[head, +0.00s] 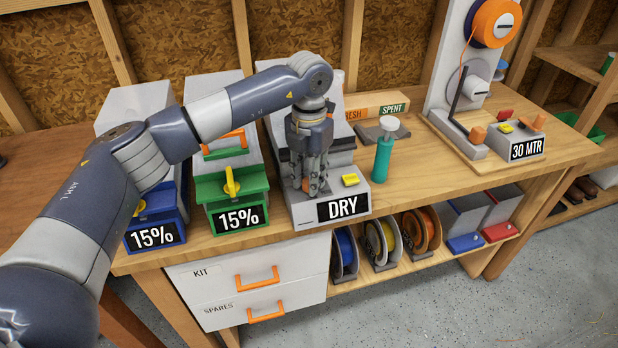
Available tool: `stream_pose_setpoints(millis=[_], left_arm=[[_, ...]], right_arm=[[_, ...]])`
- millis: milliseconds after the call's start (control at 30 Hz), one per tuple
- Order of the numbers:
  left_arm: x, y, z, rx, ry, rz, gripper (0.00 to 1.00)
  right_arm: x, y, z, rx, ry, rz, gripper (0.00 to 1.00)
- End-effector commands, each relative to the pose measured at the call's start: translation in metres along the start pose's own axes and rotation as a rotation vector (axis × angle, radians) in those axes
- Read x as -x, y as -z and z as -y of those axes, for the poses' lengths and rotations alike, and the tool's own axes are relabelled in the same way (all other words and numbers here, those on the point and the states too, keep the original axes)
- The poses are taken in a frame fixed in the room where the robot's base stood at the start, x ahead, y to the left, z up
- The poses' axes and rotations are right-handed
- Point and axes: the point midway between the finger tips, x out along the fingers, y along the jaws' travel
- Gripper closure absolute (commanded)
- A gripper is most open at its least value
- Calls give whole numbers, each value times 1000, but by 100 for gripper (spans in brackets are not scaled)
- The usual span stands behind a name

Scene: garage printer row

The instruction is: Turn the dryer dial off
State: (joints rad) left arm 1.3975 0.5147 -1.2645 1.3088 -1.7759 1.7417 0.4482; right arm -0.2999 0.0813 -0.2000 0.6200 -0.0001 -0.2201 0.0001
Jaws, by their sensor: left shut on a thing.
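The dryer (300,217) is a grey unit with a black DRY label (344,208) on its front, on the wooden bench. A yellow button or knob (350,180) sits on its top to the right. My left gripper (315,188) points straight down over the dryer's front panel and is shut on the orange dial, of which only a small orange part (307,184) shows between the fingers. The dial's pointer direction is hidden by the fingers. My right gripper is not in view.
Green (232,192) and blue (155,215) units labelled 15% stand left of the dryer. A teal bottle (383,160) stands close on the right. A spool winder (488,25) and a 30 MTR box (510,142) are farther right. Drawers (240,300) and spools are below.

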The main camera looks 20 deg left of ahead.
Motion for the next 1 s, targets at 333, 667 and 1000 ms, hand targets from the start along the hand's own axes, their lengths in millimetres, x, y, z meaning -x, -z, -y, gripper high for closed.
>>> stream_pose_setpoints(millis=[333, 667, 1000], left_arm=[[1, -1, 0, 327, 0, 3, 99], [1, -1, 0, 575, 1, 3, 99], [1, -1, 0, 700, 0, 3, 99]], right_arm=[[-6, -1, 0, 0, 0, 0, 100], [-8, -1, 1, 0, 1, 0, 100], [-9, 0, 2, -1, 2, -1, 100]])
